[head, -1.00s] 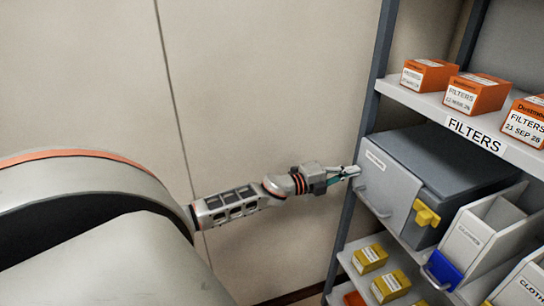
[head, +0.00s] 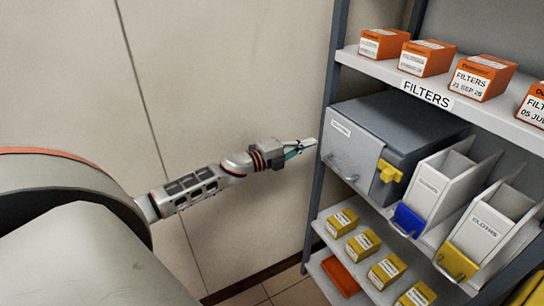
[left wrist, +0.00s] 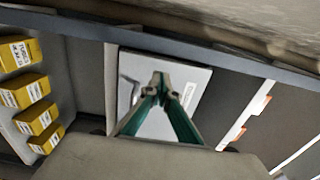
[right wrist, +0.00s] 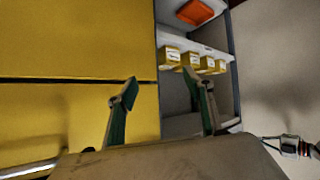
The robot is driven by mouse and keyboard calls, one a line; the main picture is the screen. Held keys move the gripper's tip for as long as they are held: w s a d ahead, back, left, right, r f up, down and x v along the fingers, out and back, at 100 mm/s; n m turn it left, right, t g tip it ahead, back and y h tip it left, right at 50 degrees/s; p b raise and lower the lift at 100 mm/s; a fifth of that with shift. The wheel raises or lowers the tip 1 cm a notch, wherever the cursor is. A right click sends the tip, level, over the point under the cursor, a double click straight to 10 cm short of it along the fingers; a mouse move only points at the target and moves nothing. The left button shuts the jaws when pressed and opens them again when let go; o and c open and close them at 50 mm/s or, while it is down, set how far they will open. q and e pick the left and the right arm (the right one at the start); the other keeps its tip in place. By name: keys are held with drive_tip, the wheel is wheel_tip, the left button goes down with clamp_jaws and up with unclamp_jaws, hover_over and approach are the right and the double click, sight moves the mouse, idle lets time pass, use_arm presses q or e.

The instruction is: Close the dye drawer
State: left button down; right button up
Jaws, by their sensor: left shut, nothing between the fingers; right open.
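A dark grey box unit (head: 400,115) with a pale front panel (head: 347,137) stands on the shelf. The panel has a small label, too small to read, and a bar handle (head: 341,170). I cannot tell how far the panel stands out from the box. My left gripper (head: 313,143) is shut and empty just left of the panel's left edge; contact is unclear. In the left wrist view, its fingertips (left wrist: 166,90) are together in front of the panel (left wrist: 190,90). My right gripper (right wrist: 168,90) is open and empty, seen only in the right wrist view.
A yellow latch (head: 389,172) sits beside the panel. Pale bins (head: 430,185) stand right of it. Orange filter boxes (head: 483,76) line the shelf above; small yellow boxes (head: 363,243) stand below. A shelf post (head: 326,100) rises near my left gripper. Yellow cabinet fronts (right wrist: 75,40) face my right gripper.

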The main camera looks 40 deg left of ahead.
use_arm(q)
drive_tip(key=b+v, duration=0.1)
drive_tip(key=v, duration=0.8)
drive_tip(key=shift+s+a, duration=0.15)
drive_tip(key=shift+s, duration=0.1)
use_arm(e)
drive_tip(key=shift+f, duration=0.65)
use_arm(q)
drive_tip(key=shift+f, duration=0.15)
drive_tip(key=s+d+f+n+g+y, duration=0.1)
drive_tip(key=s+d+f+n, duration=0.3)
drive_tip(key=f, duration=0.3)
drive_tip(key=s+d+f+n+y, duration=0.2)
drive_tip(key=s+d+f+n, duration=0.15)
drive_tip(key=f, duration=0.35)
drive_tip(key=s+d+f+n+g+y, duration=0.1)
drive_tip(key=s+d+f+n, duration=0.2)
drive_tip(key=s+f+n, duration=0.25)
drive_tip(key=s+d+f+n+g, duration=0.3)
drive_tip(key=s+d+f+n, duration=0.2)
drive_tip(key=s+d+f, duration=0.5)
drive_tip(key=shift+s+d+g, duration=0.4)
drive_tip(key=shift+s+d, duration=0.4)
drive_tip(key=shift+s, duration=0.25)
use_arm(e)
drive_tip(key=shift+f, duration=0.1)
